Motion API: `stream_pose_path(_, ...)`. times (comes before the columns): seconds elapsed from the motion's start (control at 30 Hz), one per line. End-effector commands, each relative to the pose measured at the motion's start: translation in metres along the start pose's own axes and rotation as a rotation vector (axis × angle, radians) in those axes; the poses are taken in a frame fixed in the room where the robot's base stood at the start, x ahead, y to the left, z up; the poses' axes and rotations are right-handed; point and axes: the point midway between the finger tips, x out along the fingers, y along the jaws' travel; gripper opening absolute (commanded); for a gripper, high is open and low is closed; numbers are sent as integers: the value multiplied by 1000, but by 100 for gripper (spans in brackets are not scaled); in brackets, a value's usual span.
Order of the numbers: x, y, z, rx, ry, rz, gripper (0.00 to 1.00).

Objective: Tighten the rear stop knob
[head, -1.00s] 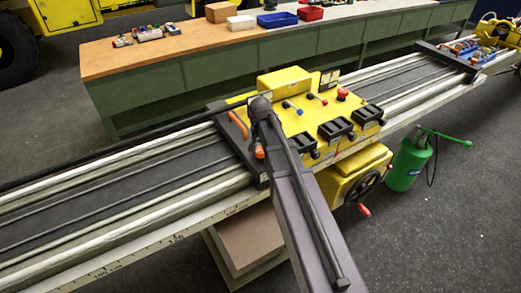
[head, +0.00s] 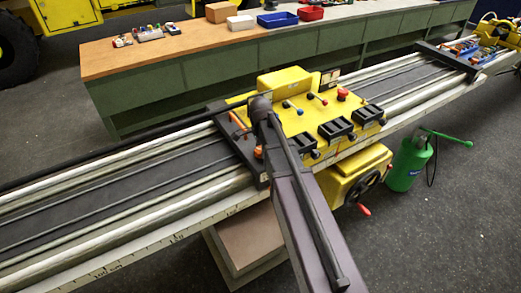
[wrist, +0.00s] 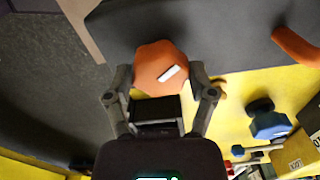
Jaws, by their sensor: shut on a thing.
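An orange faceted knob (wrist: 158,66) with a white mark on its face sits between my gripper's (wrist: 160,82) two fingers in the wrist view. The fingers touch it on both sides, so my gripper is shut on it. The knob is over a dark stop bar (wrist: 215,32). In the head view the dark stop bar (head: 233,147) crosses the rails at the left end of the yellow carriage (head: 295,122). My arm covers part of that bar, and my fingertips are hidden there. A bit of orange (head: 258,152) shows beside my arm.
An orange handle (wrist: 296,46) and a blue knob (wrist: 268,121) lie right of my gripper in the wrist view. Black clamps (head: 335,129) and small levers stand on the carriage. A workbench (head: 140,64) runs behind. A green canister (head: 408,165) stands on the floor at right.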

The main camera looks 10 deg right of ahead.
Motion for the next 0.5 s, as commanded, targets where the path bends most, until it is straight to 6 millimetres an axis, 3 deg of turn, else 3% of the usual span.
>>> stream_pose_path(0.5, 1, 2, 1, 462, -2, 5, 24)
